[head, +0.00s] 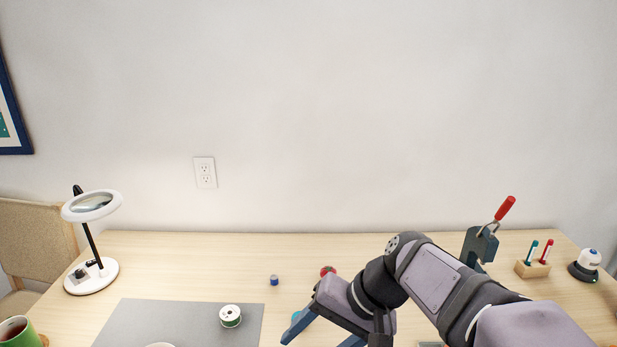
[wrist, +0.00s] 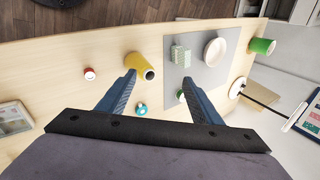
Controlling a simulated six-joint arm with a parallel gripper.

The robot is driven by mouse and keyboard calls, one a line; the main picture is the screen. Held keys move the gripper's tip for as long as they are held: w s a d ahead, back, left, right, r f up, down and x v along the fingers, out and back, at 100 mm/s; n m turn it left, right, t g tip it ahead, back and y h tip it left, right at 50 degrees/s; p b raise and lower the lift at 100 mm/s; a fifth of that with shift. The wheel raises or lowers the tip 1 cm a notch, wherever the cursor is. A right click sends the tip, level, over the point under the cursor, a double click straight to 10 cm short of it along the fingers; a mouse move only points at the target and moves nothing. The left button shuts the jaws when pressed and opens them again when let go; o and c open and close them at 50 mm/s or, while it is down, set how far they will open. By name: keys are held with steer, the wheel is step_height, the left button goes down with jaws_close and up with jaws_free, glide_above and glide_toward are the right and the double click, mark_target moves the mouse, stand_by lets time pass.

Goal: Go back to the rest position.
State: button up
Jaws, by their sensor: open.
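My gripper (head: 318,341) is low over the front middle of the table in the head view, its lower end cut off by the frame edge. In the wrist view my gripper (wrist: 160,78) has its two blue fingers spread wide apart with nothing held between them. A yellow cylinder (wrist: 139,64) with a dark open end appears beyond the left fingertip, and the gap between them cannot be judged.
A magnifier lamp (head: 92,275) stands left, a green mug (head: 20,332) front left. A blue spool (head: 274,281), red item (head: 327,270), red-handled clamp (head: 480,246) and pen block (head: 533,268) are near my arm.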

steer(key=s+d+f+h, duration=0.1)
steer(key=d+f, duration=0.1)
steer(key=f, duration=0.1)
steer(key=s+d+f+h+b, duration=0.1)
steer(key=s+d+f, duration=0.1)
steer(key=d+f, duration=0.1)
steer(key=s+d+f+n+h+b, duration=0.1)
steer(key=d+f, duration=0.1)
steer(key=f, duration=0.2)
steer(key=shift+s+d+f+g, duration=0.15)
steer(key=shift+f+g, duration=0.1)
steer(key=shift+g, duration=0.05)
steer(key=s+d+f+n+g+h+b, duration=0.1)
steer(key=s+d+f+h, duration=0.15)
steer(key=f, duration=0.25)
steer(key=s+d+f+h+b, duration=0.1)
steer(key=s+d+f+b, duration=0.1)
steer(key=s+d+f, duration=0.25)
step_height(320, 180, up, 17)
steer(key=w+p, duration=0.1)
steer(key=p, duration=1.7)
step_height(320, 180, down, 19)
steer(key=b, duration=2)
steer(key=shift+a+f, duration=0.15)
steer(key=shift+a, duration=0.05)
steer(key=shift+w+y, duration=0.1)
steer(key=shift+y, duration=0.15)
